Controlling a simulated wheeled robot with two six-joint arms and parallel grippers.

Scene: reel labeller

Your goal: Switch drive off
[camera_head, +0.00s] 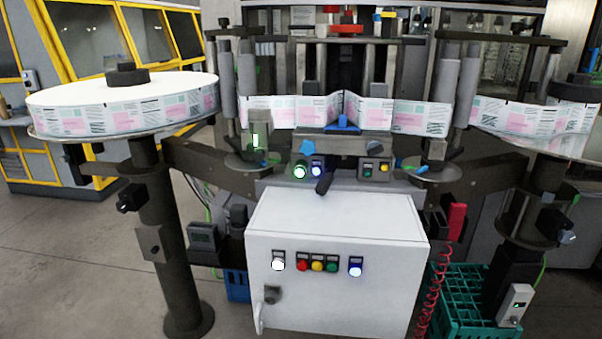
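I cannot tell which control is the drive's switch, as the labels are too small to read. The white control cabinet (340,235) in the middle has a row of buttons: a lit white one (278,264), a red one (303,265), a yellow one (317,266), a green one (332,267) and a lit blue one (355,269). A dark rotary knob (272,295) sits lower left on its door. Above, a lit white-green button (299,171) and a lit blue button (317,168) sit beside a box with green (367,170) and yellow buttons. Neither gripper is in view.
A large label reel (125,100) stands left on a dark post (165,240); another reel (535,120) is at right. The label web (320,110) runs between them. A teal crate (465,300) and red coiled cable (430,295) are right of the cabinet. Floor at left is clear.

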